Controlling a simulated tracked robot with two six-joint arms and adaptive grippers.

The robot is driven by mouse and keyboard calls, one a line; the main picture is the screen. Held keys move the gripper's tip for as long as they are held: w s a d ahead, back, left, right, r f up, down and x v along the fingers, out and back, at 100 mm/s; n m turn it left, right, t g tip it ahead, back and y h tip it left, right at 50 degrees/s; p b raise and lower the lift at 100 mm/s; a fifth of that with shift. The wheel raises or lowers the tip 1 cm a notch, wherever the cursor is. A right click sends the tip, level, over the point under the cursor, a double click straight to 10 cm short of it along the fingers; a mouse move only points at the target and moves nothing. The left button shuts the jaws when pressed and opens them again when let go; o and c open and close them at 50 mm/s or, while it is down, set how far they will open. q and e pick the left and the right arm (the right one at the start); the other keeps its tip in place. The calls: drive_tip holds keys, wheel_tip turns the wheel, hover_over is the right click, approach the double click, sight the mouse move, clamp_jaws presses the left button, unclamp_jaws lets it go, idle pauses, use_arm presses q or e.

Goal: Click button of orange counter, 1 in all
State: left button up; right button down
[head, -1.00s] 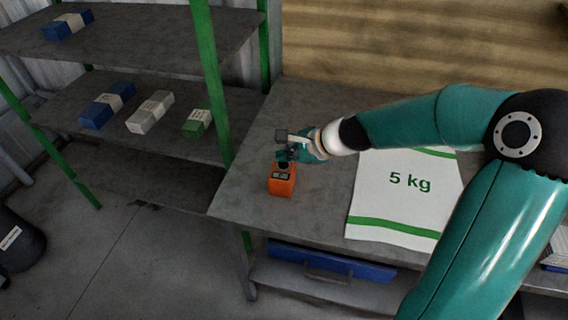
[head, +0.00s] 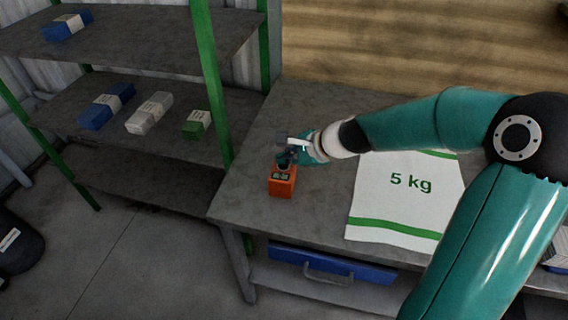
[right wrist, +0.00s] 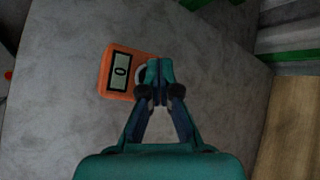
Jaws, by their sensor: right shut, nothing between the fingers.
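The orange counter (head: 282,184) stands on the grey table near its left edge. In the right wrist view the counter (right wrist: 105,84) shows a display reading 0, with a round light ring beside the display, partly hidden by my fingertips. My right gripper (head: 285,160) is shut and empty, pointing down over the counter's far end. In the right wrist view the tips of my right gripper (right wrist: 159,70) cover part of the ring; I cannot tell whether they touch it. My left gripper is not in view.
A white sack marked 5 kg (head: 402,196) lies flat on the table (head: 320,215) right of the counter. A shelf (head: 150,85) with blue, grey and green packs stands at left. A blue drawer (head: 330,264) is below the tabletop.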

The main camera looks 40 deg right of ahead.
drive_tip(key=shift+f, duration=0.25)
drive_tip(key=shift+r, duration=0.15)
idle(0.3)
drive_tip(key=shift+r+p, duration=0.65)
drive_tip(key=shift+r, duration=0.15)
drive_tip(key=shift+r, duration=0.1)
wheel_tip(320, 180, up, 5)
drive_tip(key=p, duration=0.5)
idle(0.5)
